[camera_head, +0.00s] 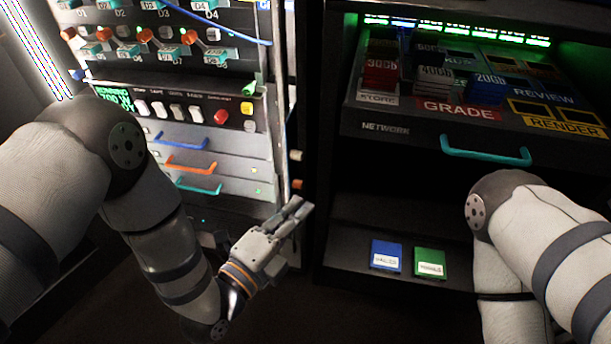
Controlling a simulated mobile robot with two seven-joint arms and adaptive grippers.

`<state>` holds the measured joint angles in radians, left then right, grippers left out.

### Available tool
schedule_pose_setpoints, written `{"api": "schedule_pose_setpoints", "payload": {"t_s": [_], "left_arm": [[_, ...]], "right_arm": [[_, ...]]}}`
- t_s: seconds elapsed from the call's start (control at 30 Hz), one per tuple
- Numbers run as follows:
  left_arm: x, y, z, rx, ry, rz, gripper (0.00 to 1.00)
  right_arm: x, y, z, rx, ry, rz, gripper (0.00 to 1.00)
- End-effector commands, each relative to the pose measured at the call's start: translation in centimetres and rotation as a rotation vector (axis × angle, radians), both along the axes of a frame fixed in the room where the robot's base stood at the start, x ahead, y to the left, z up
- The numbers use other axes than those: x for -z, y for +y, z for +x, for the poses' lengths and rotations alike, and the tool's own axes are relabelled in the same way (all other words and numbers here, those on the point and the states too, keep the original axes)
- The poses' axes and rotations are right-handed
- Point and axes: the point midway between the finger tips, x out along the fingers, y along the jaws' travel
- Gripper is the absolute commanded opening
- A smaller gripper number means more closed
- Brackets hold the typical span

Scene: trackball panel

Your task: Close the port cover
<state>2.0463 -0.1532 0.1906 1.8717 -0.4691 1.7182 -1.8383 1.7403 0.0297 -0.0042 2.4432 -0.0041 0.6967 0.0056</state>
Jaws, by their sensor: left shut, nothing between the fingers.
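My left gripper (299,209) is shut and empty. It is in front of the dark upright between the left rack and the right cabinet, just below a small orange button (297,185). I cannot tell whether its fingers touch anything. I cannot make out a port cover for certain; the lower part of the left rack (237,148) is partly hidden by my left arm. My right arm comes in from the right and bends down, and its gripper is outside the picture.
The left rack has drawers with a blue handle (181,143), an orange handle (190,168) and a teal handle (199,186). A pulled-out tray with a teal handle (486,154) juts from the right cabinet. A blue cartridge (386,256) and a green cartridge (430,262) lie on the shelf below.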

Motion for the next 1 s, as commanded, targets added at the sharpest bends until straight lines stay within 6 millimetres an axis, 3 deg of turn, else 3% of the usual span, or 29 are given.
{"api": "schedule_pose_setpoints", "payload": {"t_s": [0.17, 0.53, 0.73, 1.0], "left_arm": [[-0.7, -1.3, 1.8, 0.002, -0.040, 0.008, 0.00], [-0.5, -6.0, 8.2, 0.000, -0.033, 0.008, 0.00], [-0.7, -3.0, 9.2, -0.003, -0.031, 0.011, 0.00], [-0.6, -2.1, 9.4, 0.000, -0.029, 0.011, 0.00]], "right_arm": [[0.1, 0.0, -0.1, -0.001, 0.003, 0.001, 1.00], [1.2, 0.0, -0.8, -0.001, 0.025, 0.000, 1.00], [0.8, 0.0, -0.6, -0.001, 0.017, 0.000, 1.00], [0.8, 0.0, -0.5, -0.001, 0.016, 0.000, 1.00]]}}
